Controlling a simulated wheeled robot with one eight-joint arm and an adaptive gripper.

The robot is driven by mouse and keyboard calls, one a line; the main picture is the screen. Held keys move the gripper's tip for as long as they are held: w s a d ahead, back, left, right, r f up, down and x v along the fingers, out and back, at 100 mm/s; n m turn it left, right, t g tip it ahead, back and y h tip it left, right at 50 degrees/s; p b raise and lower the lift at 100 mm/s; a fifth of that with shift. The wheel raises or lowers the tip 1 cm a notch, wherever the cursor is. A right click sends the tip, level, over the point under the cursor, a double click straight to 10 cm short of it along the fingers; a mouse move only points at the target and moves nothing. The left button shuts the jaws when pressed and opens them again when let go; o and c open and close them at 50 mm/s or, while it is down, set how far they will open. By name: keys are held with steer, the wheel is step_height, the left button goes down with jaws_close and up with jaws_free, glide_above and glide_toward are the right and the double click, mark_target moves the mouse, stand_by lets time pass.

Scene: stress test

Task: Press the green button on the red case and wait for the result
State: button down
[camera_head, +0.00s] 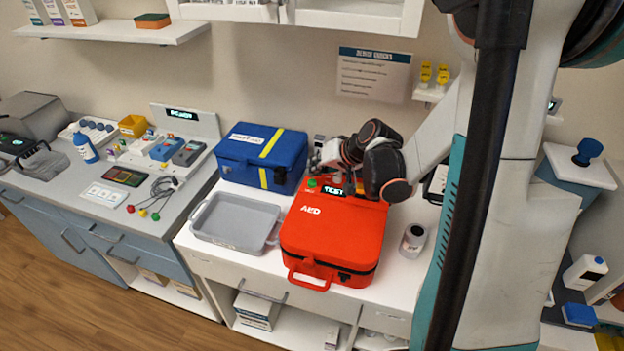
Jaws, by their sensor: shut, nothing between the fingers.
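The red case (323,236), marked AED, lies closed on the white counter with its handle toward the front edge. A green button (312,183) shows near its back left corner, beside a small dark display (333,191) with lit text that appears to read TEST. My gripper (322,165) is at the back of the case, close to the green button. Its fingers are small here and look closed with nothing held. I cannot tell whether they touch the button. My wrist hides the back right part of the case.
A blue case (262,150) with a yellow stripe stands left of my gripper. An empty grey tray (235,222) lies left of the red case, and a small jar (413,240) stands to its right.

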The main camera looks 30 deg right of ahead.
mark_target(315, 180)
steer(key=shift+r+p, duration=1.75)
steer(key=shift+r, duration=0.7)
